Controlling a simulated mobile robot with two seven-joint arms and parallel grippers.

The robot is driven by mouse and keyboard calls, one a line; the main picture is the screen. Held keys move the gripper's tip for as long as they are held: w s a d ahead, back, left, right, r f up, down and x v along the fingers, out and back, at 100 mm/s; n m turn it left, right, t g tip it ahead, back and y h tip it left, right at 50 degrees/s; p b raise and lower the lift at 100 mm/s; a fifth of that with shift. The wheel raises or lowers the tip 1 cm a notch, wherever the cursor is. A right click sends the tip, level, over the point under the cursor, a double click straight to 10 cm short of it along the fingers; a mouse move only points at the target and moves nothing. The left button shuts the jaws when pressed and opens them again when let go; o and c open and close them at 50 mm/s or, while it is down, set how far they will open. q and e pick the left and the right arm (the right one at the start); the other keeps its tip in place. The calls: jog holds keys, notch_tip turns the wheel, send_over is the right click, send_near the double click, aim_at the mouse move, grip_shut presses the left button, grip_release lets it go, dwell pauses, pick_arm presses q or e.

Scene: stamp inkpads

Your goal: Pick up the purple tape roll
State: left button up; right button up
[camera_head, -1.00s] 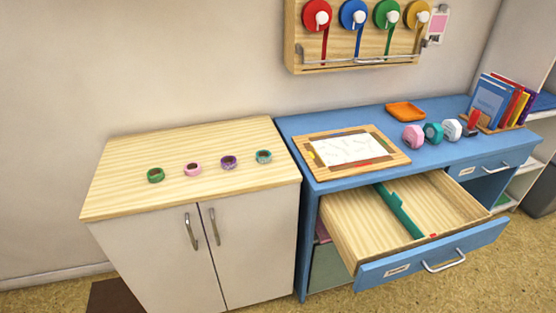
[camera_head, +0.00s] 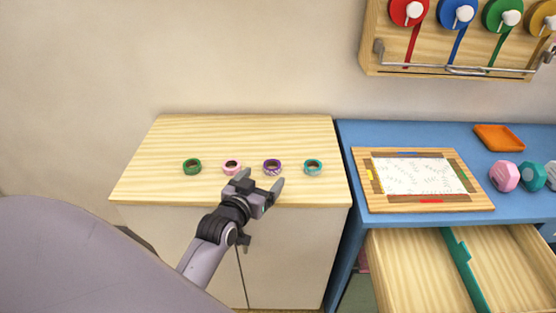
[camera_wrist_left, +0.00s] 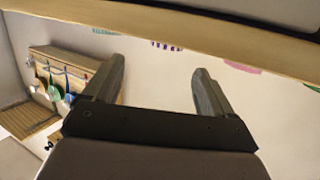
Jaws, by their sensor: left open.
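The purple tape roll (camera_head: 272,167) lies on the light wood cabinet top (camera_head: 185,130), between a pink roll (camera_head: 231,167) and a teal roll (camera_head: 313,167). My left gripper (camera_head: 260,181) is open and empty at the cabinet's front edge, just in front of the purple roll and apart from it. In the left wrist view, the open fingers (camera_wrist_left: 158,64) point toward the wall, and a sliver of the purple roll (camera_wrist_left: 167,45) shows beyond the wooden edge, roughly between them. My right gripper is not in view.
A green roll (camera_head: 192,167) lies at the left of the row. A blue desk (camera_head: 430,136) stands at the right with a framed board (camera_head: 363,195) and an open drawer (camera_head: 420,270). The cabinet top behind the rolls is clear.

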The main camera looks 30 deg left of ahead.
aim_at(275, 162)
pick_arm(q)
jog(key=shift+a+f+x, duration=0.1)
jog(key=shift+a+x, duration=0.05)
jog(key=shift+x, duration=0.75)
jog(key=shift+a+f+x, duration=0.1)
jog(key=shift+a+x, duration=0.1)
jog(key=shift+x, duration=0.7)
jog(key=shift+a+f+x, duration=0.1)
jog(key=shift+a+x, duration=0.05)
jog(key=shift+x, duration=0.8)
jog(key=shift+w+f, duration=0.1)
jog(key=shift+w, duration=0.3)
jog(key=c, duration=1.1)
